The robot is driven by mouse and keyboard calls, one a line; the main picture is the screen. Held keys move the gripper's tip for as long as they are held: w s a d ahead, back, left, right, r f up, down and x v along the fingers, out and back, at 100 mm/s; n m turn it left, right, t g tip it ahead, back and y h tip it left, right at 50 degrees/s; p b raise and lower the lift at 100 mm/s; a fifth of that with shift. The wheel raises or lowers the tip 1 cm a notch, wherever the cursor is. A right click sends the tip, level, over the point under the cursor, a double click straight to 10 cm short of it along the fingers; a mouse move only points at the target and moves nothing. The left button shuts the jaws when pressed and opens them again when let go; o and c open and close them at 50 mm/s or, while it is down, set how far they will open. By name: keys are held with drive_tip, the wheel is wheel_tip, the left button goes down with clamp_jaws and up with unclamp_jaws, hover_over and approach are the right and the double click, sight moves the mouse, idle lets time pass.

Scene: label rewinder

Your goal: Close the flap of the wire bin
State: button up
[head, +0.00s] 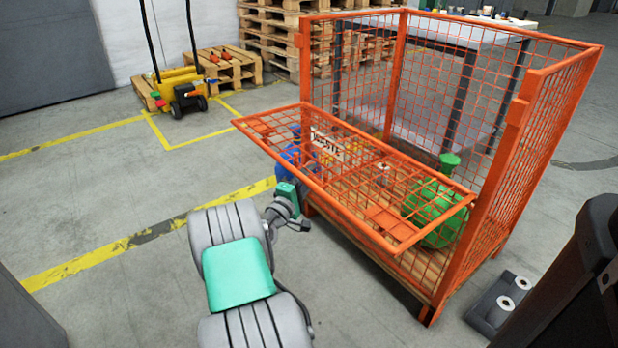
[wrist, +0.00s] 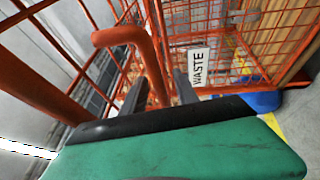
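The orange wire bin (head: 400,75) stands right of centre in the head view. Its mesh flap (head: 268,118) is open, folded outward from the front and sloping towards me. A white WASTE sign (head: 326,145) shows in the head view and in the wrist view (wrist: 199,67). My gripper (head: 296,218) is low at the flap's outer side, partly hidden by my arm. In the wrist view, its two dark fingers (wrist: 158,88) are apart, with a bent orange bar (wrist: 150,62) between them. I cannot tell whether they touch it.
A grey table (head: 450,32) stands behind the bin, and pallets (head: 275,30) are stacked at the back. A yellow cart (head: 183,90) stands at the upper left. The floor to the left is clear.

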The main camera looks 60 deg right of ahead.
drive_tip(key=shift+c, duration=0.3)
clamp_jaws()
idle(1.1)
